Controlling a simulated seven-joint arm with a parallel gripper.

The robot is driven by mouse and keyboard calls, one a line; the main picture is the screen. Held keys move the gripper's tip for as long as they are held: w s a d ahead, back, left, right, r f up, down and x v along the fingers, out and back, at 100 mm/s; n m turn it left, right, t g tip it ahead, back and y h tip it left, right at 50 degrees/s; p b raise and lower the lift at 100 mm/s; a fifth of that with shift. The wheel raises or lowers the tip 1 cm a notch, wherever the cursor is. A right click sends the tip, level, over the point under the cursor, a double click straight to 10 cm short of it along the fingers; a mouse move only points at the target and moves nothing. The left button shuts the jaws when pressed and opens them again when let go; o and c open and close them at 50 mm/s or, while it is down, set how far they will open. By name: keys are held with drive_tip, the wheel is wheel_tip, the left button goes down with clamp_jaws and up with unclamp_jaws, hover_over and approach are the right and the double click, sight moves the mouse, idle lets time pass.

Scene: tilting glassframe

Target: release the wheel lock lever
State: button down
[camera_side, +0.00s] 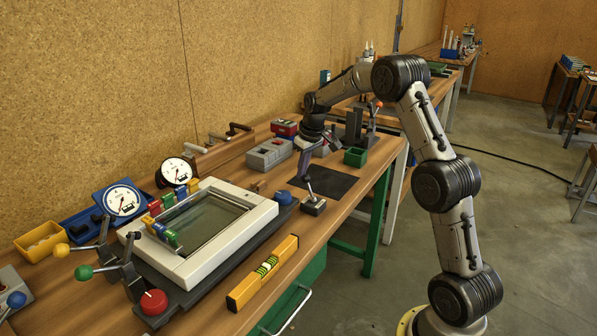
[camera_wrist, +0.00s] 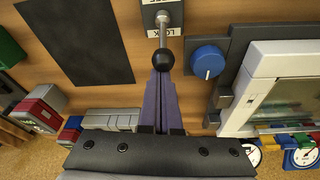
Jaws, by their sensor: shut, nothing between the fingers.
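The wheel lock lever is a short metal rod with a black ball knob (camera_wrist: 164,60) on a small base plate marked LOCK (camera_wrist: 163,17). In the side view the lever base (camera_side: 313,207) sits on the bench, to the right of the blue knob (camera_side: 283,195). My gripper (camera_wrist: 162,77) has purple fingers, shut and empty, with the tips right at the ball knob. I cannot tell whether they touch it. In the side view my gripper (camera_side: 304,178) points down over the lever, and the ball is hard to make out.
The white glass frame (camera_side: 262,213) stands left of the lever, with the blue knob between; the knob also shows in the wrist view (camera_wrist: 208,62). A black mat (camera_side: 335,184) lies behind the lever. Grey boxes (camera_side: 268,154) stand farther back. A yellow level (camera_side: 262,272) lies in front.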

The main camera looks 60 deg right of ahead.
drive_tip(key=shift+s+r+t, duration=0.2)
drive_tip(key=shift+s+t, duration=0.5)
drive_tip(key=shift+s, duration=0.05)
drive_tip(key=shift+s+r+t, duration=0.2)
drive_tip(key=shift+s+t, duration=0.5)
drive_tip(key=shift+s, duration=1.4)
drive_tip(key=shift+w, duration=0.1)
drive_tip(key=shift+r, duration=0.85)
drive_tip(key=shift+w, duration=0.1)
drive_tip(key=w, duration=0.1)
drive_tip(key=w+r, duration=0.2)
drive_tip(key=shift+w+d, duration=0.25)
drive_tip(key=shift+d, duration=0.15)
drive_tip(key=s+r, duration=0.6)
drive_tip(key=s, duration=0.1)
drive_tip(key=shift+s+a+r, duration=0.3)
drive_tip(key=shift+s, duration=0.05)
